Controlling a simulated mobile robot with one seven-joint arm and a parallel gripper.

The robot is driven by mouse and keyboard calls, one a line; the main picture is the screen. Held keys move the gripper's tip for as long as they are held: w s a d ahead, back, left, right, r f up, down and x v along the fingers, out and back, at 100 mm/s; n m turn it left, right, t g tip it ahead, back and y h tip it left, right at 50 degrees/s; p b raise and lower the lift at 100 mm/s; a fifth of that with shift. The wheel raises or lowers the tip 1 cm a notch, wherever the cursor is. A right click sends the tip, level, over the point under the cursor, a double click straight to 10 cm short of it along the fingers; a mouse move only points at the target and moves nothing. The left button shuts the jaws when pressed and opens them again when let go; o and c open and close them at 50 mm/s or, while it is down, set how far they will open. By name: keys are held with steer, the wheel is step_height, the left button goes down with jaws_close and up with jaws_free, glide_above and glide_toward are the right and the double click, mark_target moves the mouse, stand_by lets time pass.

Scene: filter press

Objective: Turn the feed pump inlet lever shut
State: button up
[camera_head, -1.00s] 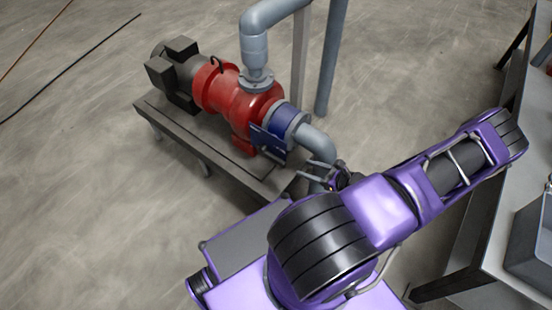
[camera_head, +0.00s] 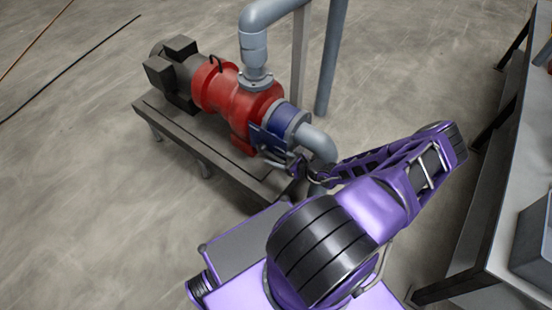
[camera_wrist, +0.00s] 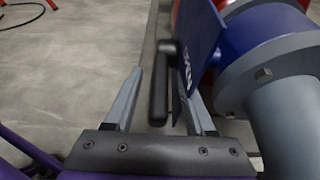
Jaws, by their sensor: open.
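The dark lever handle (camera_wrist: 160,88) stands nearly upright in the wrist view, beside a blue plate (camera_wrist: 202,42) with white lettering. My gripper (camera_wrist: 160,82) is open, one finger on each side of the handle in the picture. I see no clear contact. In the head view my gripper (camera_head: 284,160) is at the blue plate; the handle cannot be made out there.
A grey elbow pipe (camera_head: 318,143) runs from the valve, close to my gripper's right. A vertical pipe (camera_head: 332,60) stands behind. The pump and dark motor (camera_head: 175,75) sit on a low grey stand (camera_head: 160,115).

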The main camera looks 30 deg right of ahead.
jaws_close()
stand_by(1.4)
